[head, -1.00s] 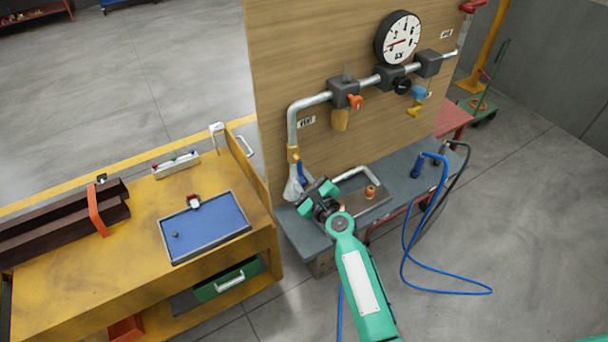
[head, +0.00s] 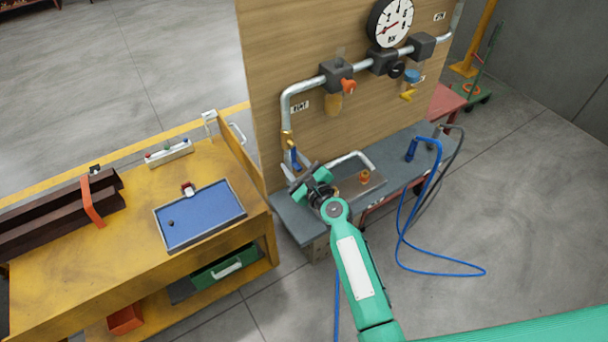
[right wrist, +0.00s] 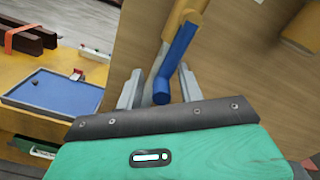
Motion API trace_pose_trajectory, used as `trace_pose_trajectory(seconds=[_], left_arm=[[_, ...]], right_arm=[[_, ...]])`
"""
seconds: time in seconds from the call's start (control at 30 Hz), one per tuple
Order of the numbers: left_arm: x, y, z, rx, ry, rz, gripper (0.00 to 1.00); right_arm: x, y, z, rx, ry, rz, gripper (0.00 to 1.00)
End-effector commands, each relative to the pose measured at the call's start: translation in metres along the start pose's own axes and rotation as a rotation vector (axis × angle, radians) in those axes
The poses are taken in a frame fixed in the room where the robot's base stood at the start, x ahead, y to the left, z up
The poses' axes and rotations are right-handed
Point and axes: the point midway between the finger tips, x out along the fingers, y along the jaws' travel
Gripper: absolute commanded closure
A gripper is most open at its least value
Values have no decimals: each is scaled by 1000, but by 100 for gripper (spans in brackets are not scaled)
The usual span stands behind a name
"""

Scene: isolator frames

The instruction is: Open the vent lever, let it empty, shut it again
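The vent pipe (head: 287,110) runs down the left side of the wooden board, near a small label (head: 300,107). A yellow valve (head: 287,138) sits low on it, with a blue vent lever (head: 295,158) pointing downward. In the right wrist view the lever (right wrist: 177,62) lies roughly along the yellow valve body (right wrist: 183,20). My right gripper (head: 306,180) is just below the valve. In the right wrist view its two grey fingers (right wrist: 159,88) stand apart, with the lever's end between them and a gap visible on the left. My left gripper is not in view.
A round gauge (head: 390,22) hangs above; its reading is unclear. An orange handle (head: 348,86) and yellow handle (head: 407,96) are on the pipework. A grey bench (head: 400,172) lies below, with a blue hose (head: 402,235). A yellow workbench (head: 110,260) with a blue tray (head: 200,215) stands left.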

Motion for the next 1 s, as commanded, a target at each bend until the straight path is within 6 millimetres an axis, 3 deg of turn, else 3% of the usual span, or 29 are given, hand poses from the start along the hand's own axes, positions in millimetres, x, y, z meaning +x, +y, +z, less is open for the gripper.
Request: trace_pose_trajectory(seconds=[0.17, 0.6, 0.8, 1.0], left_arm=[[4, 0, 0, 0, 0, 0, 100], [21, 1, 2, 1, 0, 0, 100], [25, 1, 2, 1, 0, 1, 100], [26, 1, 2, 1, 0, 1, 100]], right_arm=[[-24, 2, -2, 0, 2, 0, 62], [-110, 3, -1, -2, 1, 2, 62], [-130, 3, 1, -1, 0, 3, 62], [-134, 2, 2, -1, -1, 3, 62]])
